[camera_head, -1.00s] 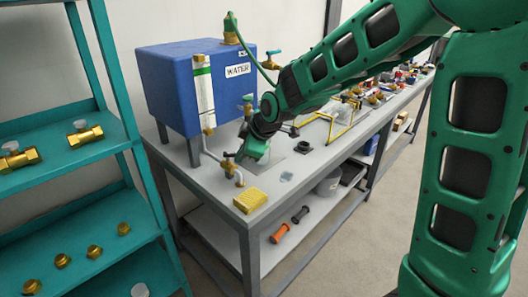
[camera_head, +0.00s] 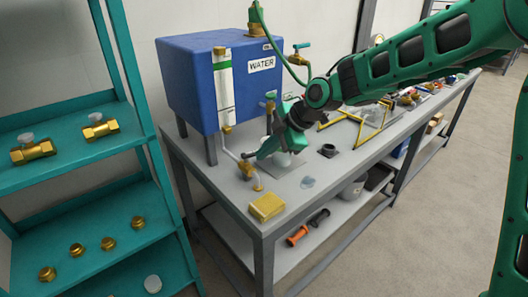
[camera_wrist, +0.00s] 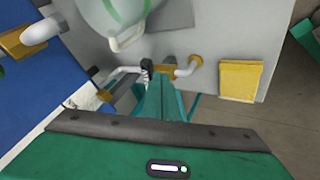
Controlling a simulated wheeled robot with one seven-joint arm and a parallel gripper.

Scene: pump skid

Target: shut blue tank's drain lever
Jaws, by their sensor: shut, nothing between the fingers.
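The blue tank (camera_head: 195,85), labelled WATER, stands on legs on the grey bench; its side fills the left of the wrist view (camera_wrist: 30,112). Its pipe runs down to a small brass drain valve (camera_head: 246,168) above the bench top. In the wrist view the brass valve (camera_wrist: 182,70) has a dark lever (camera_wrist: 147,68) at its left. My gripper (camera_head: 262,153) is shut and empty, right beside the valve. In the wrist view the green fingers (camera_wrist: 165,88) end just in front of the valve and lever. I cannot tell whether they touch; the lever's angle is unclear.
A yellow sponge (camera_head: 267,206) lies at the bench's front corner. A teal shelf (camera_head: 60,150) with brass fittings stands left. The floor at right is open.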

